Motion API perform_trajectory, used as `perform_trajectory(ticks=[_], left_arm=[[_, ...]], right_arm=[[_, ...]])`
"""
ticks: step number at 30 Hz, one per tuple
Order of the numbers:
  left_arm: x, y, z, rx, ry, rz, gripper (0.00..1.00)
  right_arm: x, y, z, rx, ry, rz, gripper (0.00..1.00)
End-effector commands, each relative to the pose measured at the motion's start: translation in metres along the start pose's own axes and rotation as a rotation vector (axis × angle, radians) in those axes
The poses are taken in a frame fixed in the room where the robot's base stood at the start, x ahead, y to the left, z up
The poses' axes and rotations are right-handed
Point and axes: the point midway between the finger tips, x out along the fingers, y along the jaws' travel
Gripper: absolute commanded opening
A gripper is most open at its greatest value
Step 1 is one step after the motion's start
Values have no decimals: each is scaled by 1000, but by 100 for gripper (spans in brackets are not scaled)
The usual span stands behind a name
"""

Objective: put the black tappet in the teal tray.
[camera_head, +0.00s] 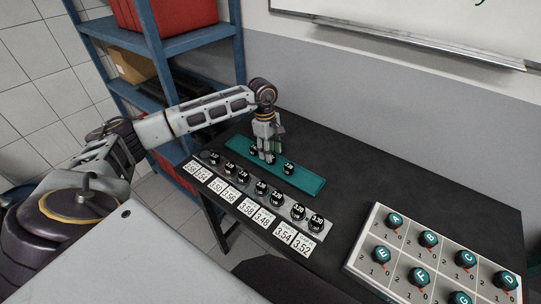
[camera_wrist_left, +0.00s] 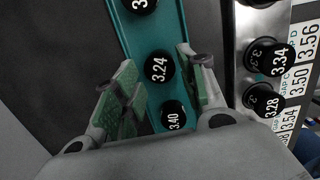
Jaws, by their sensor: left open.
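The teal tray (camera_head: 310,184) lies on the dark bench with several black tappets in it. It also shows in the left wrist view (camera_wrist_left: 123,28). There, black tappets marked 3.24 (camera_wrist_left: 159,67) and 3.40 (camera_wrist_left: 174,115) sit in it, with another at the top edge. My left gripper (camera_head: 265,152) is over the tray, pointing down. In the left wrist view its fingers (camera_wrist_left: 156,70) are open on either side of the 3.24 tappet; I see no grip on it. I cannot tell which tappet the task means. My right gripper is out of view.
A grey rack (camera_head: 286,205) of black tappets with number cards runs along the tray's near side, close to it. A board with teal lettered knobs (camera_head: 375,219) stands at the right. The bench (camera_head: 380,170) behind is clear. A blue shelf (camera_head: 190,45) stands behind my left arm.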

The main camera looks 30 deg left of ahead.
Motion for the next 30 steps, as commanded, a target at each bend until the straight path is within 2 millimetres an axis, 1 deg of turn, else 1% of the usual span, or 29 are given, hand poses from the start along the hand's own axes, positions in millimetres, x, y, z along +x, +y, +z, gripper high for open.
perform_trajectory(ticks=[1,9,15,21,30], left_arm=[[-8,1,0,0,-1,4,41],[-48,1,0,-1,0,4,41],[-75,1,0,-1,0,3,41],[-90,0,0,-1,-1,1,41],[-93,0,0,-1,-1,0,41]], right_arm=[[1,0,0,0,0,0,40],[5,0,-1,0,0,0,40],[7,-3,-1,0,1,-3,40],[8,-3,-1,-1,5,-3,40],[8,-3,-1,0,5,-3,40]])
